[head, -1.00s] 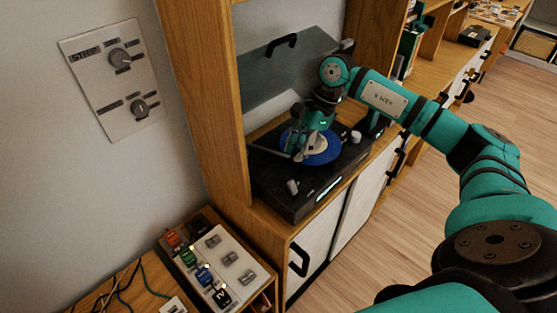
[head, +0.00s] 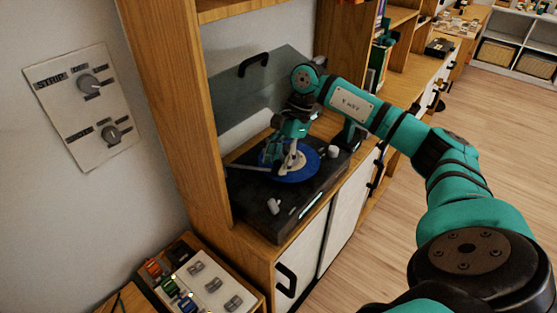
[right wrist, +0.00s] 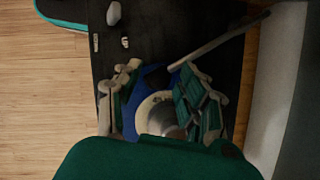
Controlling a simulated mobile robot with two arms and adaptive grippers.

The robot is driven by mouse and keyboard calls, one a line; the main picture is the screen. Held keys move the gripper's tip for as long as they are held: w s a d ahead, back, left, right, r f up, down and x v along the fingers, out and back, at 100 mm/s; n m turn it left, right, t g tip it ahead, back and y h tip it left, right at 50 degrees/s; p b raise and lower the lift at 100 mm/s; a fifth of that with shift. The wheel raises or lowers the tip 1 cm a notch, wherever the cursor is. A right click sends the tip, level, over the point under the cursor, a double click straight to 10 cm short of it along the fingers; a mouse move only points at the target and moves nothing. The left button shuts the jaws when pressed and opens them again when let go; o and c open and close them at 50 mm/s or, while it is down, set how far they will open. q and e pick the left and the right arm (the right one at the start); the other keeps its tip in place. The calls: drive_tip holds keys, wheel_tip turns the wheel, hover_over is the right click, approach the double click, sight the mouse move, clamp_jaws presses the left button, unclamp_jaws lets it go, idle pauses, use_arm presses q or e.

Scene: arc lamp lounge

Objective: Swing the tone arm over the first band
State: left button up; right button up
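The turntable is a black box (head: 283,213) on the wooden cabinet, with a blue record (head: 298,175) on it. The record also shows in the right wrist view (right wrist: 146,94), around a pale centre. The tone arm (head: 250,168) is a thin grey rod along the deck's left side; in the right wrist view (right wrist: 228,42) its end reaches the record's edge beside one finger. My right gripper (head: 287,163) is low over the record. Contact with the tone arm cannot be told. My left gripper is out of view.
The raised dust cover (head: 255,95) stands behind the deck. A wooden upright (head: 178,110) closes in the left side. Small knobs (head: 274,206) sit on the deck's front. A switch box (head: 212,284) stands at the lower left, and a wall panel (head: 90,105) hangs above.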

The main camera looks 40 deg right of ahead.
drive_tip(key=v, duration=1.2)
idle(0.6)
